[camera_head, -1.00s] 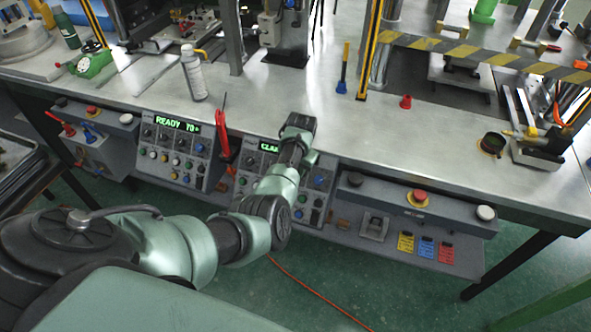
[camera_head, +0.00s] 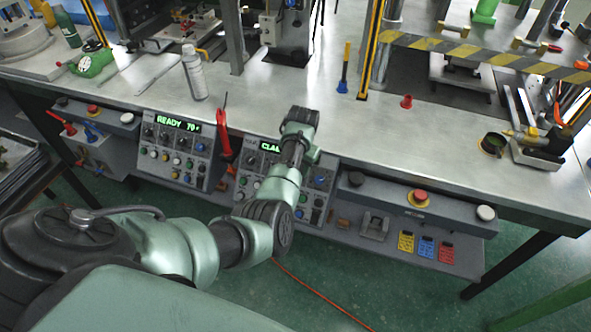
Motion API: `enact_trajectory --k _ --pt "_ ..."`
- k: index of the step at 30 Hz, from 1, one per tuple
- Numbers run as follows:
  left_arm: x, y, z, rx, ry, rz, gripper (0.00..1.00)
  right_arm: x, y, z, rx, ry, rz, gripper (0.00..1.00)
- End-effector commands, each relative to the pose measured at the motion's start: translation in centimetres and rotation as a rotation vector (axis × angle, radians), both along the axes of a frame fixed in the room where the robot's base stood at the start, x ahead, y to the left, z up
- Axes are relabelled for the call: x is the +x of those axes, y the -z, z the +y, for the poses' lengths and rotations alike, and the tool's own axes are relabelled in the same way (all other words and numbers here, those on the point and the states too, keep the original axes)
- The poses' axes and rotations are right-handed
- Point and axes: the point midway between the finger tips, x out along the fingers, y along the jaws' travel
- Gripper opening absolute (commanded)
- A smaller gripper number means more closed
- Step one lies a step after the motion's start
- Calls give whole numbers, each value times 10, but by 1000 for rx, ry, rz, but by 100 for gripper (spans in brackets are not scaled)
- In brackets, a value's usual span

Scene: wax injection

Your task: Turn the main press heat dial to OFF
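Two sloped control panels hang at the front of the bench. The left control panel (camera_head: 172,167) has a green display reading about "READY 70", with several dark dials and coloured buttons. The right control panel (camera_head: 318,203) has a green display of which only "CLA" is readable; my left arm covers much of its middle. I cannot tell which dial is the main press heat dial, and dial labels are too small to read. My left gripper (camera_head: 299,121) is at the arm's far end, above the right panel's upper edge and the bench front. Its fingertips are hidden. My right gripper is out of view.
A red-handled tool (camera_head: 223,137) stands between the panels. To the right is a grey box with a red button (camera_head: 419,197). The bench top right of my gripper is mostly clear.

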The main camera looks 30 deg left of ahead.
Motion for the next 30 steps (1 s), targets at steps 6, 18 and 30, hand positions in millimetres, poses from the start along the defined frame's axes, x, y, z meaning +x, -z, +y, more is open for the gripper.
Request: enact_trajectory --k 6,18,30 --pt "-5 -33 -6 0 -1 0 49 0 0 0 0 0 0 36" --pt "-8 -48 -9 -2 0 4 49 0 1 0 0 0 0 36" --pt "-13 -45 -6 6 -6 2 49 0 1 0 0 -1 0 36"
